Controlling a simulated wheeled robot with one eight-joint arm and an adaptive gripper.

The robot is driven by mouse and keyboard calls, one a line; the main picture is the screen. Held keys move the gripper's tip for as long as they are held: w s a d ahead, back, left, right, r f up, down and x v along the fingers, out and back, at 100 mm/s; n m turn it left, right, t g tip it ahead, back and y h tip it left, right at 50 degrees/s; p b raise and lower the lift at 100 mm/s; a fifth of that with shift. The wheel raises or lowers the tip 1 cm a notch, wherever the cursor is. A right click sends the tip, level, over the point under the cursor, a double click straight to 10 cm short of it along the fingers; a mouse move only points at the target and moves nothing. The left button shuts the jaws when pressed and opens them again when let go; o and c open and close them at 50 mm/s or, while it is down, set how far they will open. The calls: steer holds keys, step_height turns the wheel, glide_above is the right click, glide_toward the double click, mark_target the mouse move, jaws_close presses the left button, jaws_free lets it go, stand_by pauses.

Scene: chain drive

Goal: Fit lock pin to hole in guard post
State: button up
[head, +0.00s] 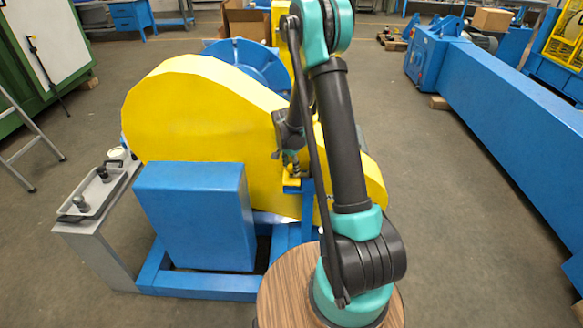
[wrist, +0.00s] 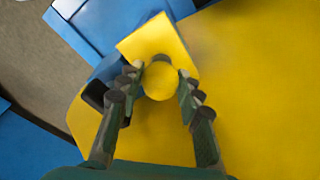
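The lock pin shows as a round yellow head (wrist: 159,83) between the fingertips of my gripper (wrist: 160,78) in the wrist view. The fingers appear closed on its sides. In the head view my gripper (head: 291,158) points down over a small yellow tab (head: 292,184) at the top of the blue guard post (head: 307,212). In the wrist view the yellow tab (wrist: 158,38) lies behind the pin head, with a dark curved patch, perhaps the hole, at the head's upper edge. The pin's shank is hidden, so I cannot tell whether it is in the hole.
The large yellow chain guard (head: 190,112) stands close beside the post. A blue box (head: 196,215) is at the front left. A grey tray (head: 97,192) with small parts sits on a stand at the left. A long blue beam (head: 510,125) lies at the right, with clear floor between.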

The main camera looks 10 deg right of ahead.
steer(key=o, duration=0.3)
steer(key=shift+o, duration=0.2)
step_height(320, 180, up, 12)
steer(key=s+a, duration=0.1)
steer(key=shift+a, duration=0.25)
stand_by(0.4)
